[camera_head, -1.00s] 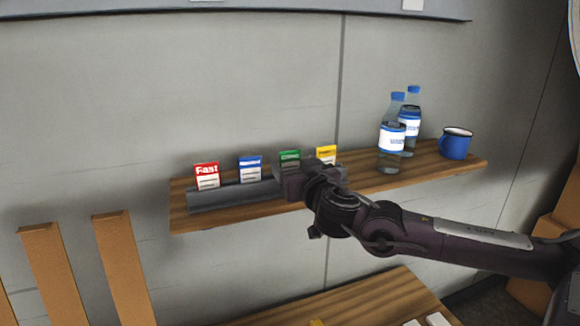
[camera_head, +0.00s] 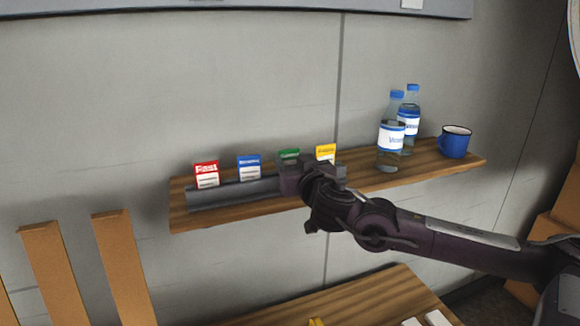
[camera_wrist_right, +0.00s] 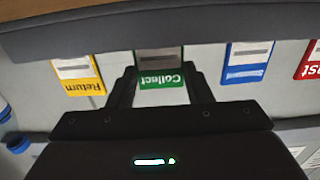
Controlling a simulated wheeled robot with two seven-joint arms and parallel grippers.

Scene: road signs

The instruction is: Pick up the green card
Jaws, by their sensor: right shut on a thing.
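The green card (camera_head: 289,155) stands in the grey holder (camera_head: 236,191) on the wall shelf, between the blue card and the yellow card. Its lower part is hidden by my right gripper (camera_head: 291,170) in the head view. In the right wrist view the green card (camera_wrist_right: 160,79) reads "Collect", upside down, and sits between the two fingers of my right gripper (camera_wrist_right: 158,85). The gripper is shut on it. The card's far end is still at the holder (camera_wrist_right: 160,30). My left gripper is not in view.
A red card (camera_head: 206,173), a blue card (camera_head: 249,166) and a yellow card (camera_head: 326,152) stand in the same holder. Two water bottles (camera_head: 391,138) and a blue mug (camera_head: 454,143) stand further right on the wooden shelf (camera_head: 230,218). A wooden surface (camera_head: 360,300) lies below.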

